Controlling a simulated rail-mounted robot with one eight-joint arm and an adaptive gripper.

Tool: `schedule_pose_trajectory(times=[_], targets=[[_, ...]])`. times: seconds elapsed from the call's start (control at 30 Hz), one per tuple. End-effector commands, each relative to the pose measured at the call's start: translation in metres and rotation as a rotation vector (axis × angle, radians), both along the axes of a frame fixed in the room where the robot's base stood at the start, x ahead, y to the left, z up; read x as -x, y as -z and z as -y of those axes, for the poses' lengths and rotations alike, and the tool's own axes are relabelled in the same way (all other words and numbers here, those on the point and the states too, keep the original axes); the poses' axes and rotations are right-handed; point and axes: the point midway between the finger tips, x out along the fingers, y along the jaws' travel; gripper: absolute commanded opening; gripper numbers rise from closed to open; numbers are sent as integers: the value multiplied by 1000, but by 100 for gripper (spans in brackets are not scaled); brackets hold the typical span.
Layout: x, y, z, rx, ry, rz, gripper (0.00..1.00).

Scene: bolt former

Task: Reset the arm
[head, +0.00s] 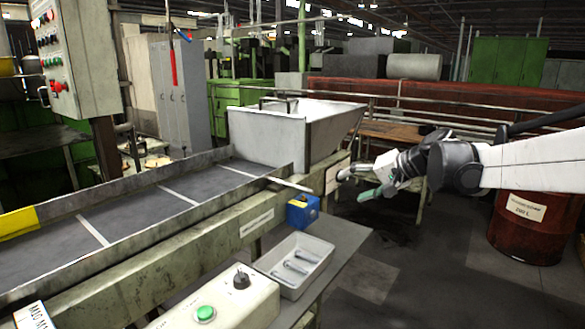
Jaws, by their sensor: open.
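My gripper (356,184) is at the end of my white and dark grey arm, which reaches in from the right edge. It points left, toward the machine's front beam and to the right of the grey metal hopper (273,136). Its fingers are apart, and I see nothing between them. It appears clear of the machine, though the exact distance is hard to judge.
A white tray (322,247) with several metal bolts (297,263) stands on a grey side table (349,236). A blue box (302,211) sits behind it. A control box with a green button (205,313) is in front. A red drum (530,232) stands below my arm.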

Motion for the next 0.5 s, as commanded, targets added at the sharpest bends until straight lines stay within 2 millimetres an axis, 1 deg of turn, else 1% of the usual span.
schedule_pose_trajectory(times=[0.03,0.27,0.3,0.47,0.5], targets=[[18,-4,-4,33,-1,-4,58],[94,-3,-12,193,2,-20,58],[107,-2,-12,221,2,-21,58],[159,5,-11,335,3,-22,58],[173,7,-10,362,2,-23,58]])
